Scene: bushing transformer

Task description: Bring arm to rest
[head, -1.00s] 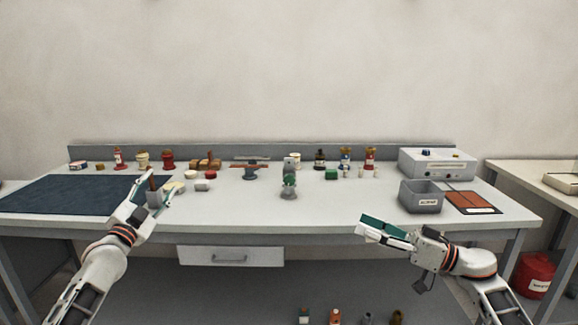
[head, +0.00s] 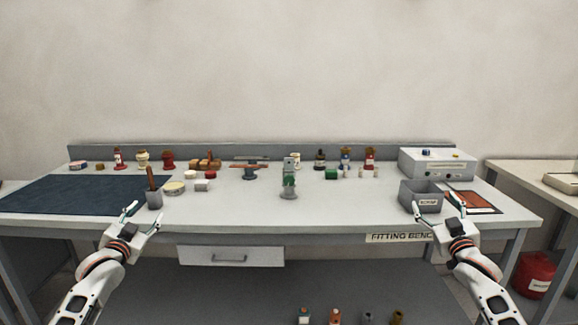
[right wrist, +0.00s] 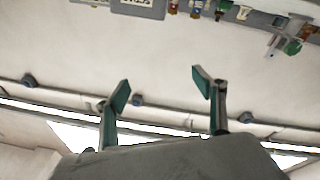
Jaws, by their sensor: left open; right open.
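My left gripper (head: 140,216) is open and empty in front of the bench's front edge at the left, its fingers pointing up and apart. My right gripper (head: 437,208) is open and empty near the front right of the bench, its fingers below and over the grey bin (head: 421,192) in the picture. The right wrist view shows the two green-padded fingers (right wrist: 165,95) spread with nothing between them. I cannot tell how far the right fingertips are from the bin.
The bench (head: 330,213) carries a dark blue mat (head: 70,195), a grey cup with a brown handle (head: 154,197), a green-grey device (head: 289,182) and a white control box (head: 437,164). Several bottles stand along the back. The front middle of the bench top is clear.

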